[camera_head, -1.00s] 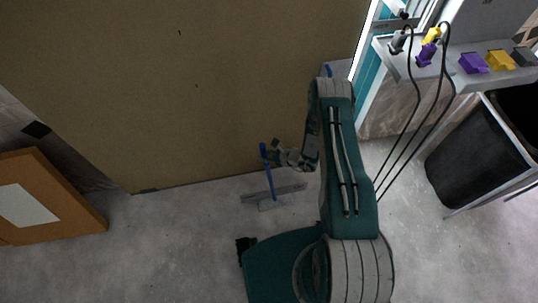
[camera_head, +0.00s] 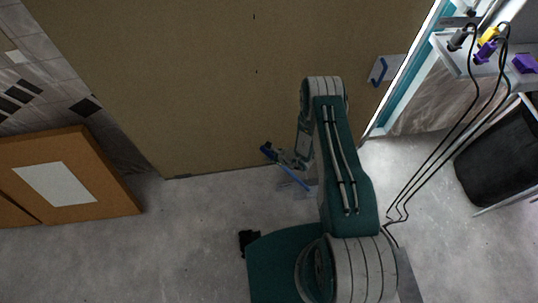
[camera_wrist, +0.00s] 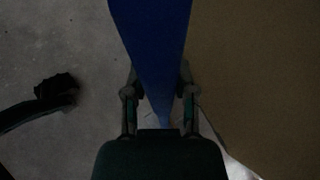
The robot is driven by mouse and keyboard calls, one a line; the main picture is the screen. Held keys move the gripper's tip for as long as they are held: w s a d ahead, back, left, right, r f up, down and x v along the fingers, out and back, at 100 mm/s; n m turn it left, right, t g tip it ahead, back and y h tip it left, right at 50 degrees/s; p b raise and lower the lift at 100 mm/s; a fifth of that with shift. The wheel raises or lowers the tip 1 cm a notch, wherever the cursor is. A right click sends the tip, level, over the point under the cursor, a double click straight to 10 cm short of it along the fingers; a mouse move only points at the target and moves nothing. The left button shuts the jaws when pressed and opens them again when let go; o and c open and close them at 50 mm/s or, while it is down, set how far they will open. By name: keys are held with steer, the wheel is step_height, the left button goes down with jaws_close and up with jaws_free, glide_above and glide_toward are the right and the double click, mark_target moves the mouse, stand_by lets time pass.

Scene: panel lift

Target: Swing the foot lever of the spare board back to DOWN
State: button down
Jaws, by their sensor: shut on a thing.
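A large tan board (camera_head: 220,70) stands upright ahead of me; its lower edge is near the floor. At its foot, a blue lever (camera_head: 292,178) slants from upper left to lower right in the head view. My gripper (camera_head: 284,158) is at the lever's upper part, in front of the board. In the wrist view, the blue lever (camera_wrist: 152,40) runs wide and close between the two fingers of my gripper (camera_wrist: 158,98), which are shut on it. The lever's lower end and foot plate are partly hidden by my arm.
Orange-brown boards (camera_head: 110,180) with a pale sheet stand at the left. At the right are a shelf with coloured plugs (camera_head: 488,45), hanging black cables (camera_head: 455,140) and a dark bin (camera_head: 500,160). A blue handle (camera_head: 381,70) is on the board's right side. Floor at lower left is clear.

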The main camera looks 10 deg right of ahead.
steer(key=shift+s+a, duration=0.1)
steer(key=c, duration=0.6)
jaws_free()
steer(key=shift+f, duration=0.1)
steer(key=shift+o, duration=1)
steer(key=shift+a, duration=0.25)
steer(key=shift+d, duration=0.15)
steer(key=shift+s+d+r, duration=0.15)
steer(key=shift+d+r, duration=0.05)
steer(key=shift+r, duration=0.05)
steer(key=v, duration=1.1)
steer(key=shift+r, duration=0.15)
